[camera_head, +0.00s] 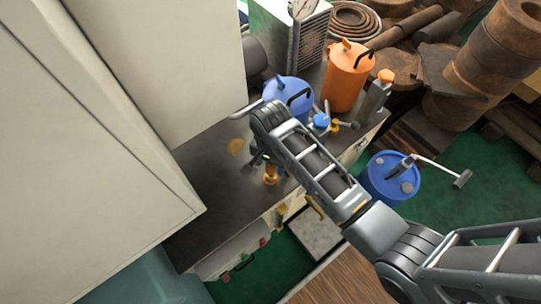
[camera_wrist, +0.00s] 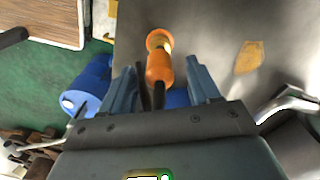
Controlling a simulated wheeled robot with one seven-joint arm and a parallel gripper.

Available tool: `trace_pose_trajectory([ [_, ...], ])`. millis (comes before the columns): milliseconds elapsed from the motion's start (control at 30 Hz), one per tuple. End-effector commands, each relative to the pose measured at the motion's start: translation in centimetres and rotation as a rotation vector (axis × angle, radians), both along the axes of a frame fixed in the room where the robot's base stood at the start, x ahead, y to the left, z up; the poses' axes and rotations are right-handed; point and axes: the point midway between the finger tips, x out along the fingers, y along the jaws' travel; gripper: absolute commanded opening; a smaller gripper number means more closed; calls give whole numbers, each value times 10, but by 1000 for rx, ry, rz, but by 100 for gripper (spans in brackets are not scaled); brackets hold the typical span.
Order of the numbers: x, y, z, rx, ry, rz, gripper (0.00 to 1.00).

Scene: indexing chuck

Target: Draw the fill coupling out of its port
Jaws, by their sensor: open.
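A small orange fitting, which looks like the fill coupling (camera_wrist: 159,68), has a round flange at its far end and stands on the dark bench top. A dark piece runs from its near end. My gripper (camera_wrist: 161,64) is open, with one blue-grey finger on each side of the fitting and a visible gap on both sides. In the head view the orange fitting (camera_head: 271,174) shows just below my gripper (camera_head: 260,160), which my forearm partly hides. I cannot make out the port or how the fitting is seated.
A blue can (camera_head: 287,92), an orange can (camera_head: 347,75) and small bottles crowd the bench's back. A bent silver bar (camera_wrist: 292,101) lies close to my gripper's right. A blue drum (camera_head: 391,178) stands on the green floor. The bench (camera_head: 208,205) is clear at front left.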

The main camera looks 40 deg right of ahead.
Motion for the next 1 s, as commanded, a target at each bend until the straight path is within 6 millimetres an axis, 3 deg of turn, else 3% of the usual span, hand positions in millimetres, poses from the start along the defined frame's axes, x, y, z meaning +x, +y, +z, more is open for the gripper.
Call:
trace_pose_trajectory([
  [233, 0, 0, -30, 0, 1, 0, 61],
  [633, 0, 0, -36, 0, -1, 0, 61],
  [1000, 0, 0, -36, 0, -1, 0, 26],
])
